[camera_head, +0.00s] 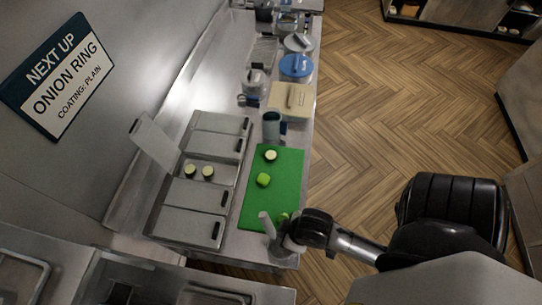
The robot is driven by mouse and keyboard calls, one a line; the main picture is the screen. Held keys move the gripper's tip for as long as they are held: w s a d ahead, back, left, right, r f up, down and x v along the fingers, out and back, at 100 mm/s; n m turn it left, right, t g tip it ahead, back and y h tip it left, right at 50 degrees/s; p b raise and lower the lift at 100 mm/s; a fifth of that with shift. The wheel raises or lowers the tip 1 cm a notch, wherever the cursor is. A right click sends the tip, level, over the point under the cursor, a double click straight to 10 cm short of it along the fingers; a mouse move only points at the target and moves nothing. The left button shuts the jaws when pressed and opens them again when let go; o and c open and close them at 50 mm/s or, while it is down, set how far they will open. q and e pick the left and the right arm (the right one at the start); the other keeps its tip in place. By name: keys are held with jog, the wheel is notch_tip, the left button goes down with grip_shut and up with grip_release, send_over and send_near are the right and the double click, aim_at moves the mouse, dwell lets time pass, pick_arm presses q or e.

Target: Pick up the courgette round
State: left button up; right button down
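A courgette round (270,155) with a pale cut face lies on the green mat (290,170) near its far end. A brighter green piece (263,180) lies nearer on the same mat; its kind is unclear. Two more pale-faced rounds, one left (190,170) and one right (208,172), sit in the open compartment of the steel container. My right gripper (275,221) is over the near end of the mat. A small green piece (284,217) shows beside its fingers; I cannot tell whether it is gripped. My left gripper is out of view.
A lidded steel container (193,222) stands left of the mat, one lid (155,144) raised. A dark cup (271,126), a beige box (292,101) and a blue-lidded pot (296,66) stand beyond the mat. A wall sign (60,80) reads onion ring, plain coating.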

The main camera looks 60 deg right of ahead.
jog(key=c, duration=1.9)
grip_release()
jog(key=o, duration=1.2)
jog(key=shift+d, duration=0.1)
jog(key=o, duration=0.4)
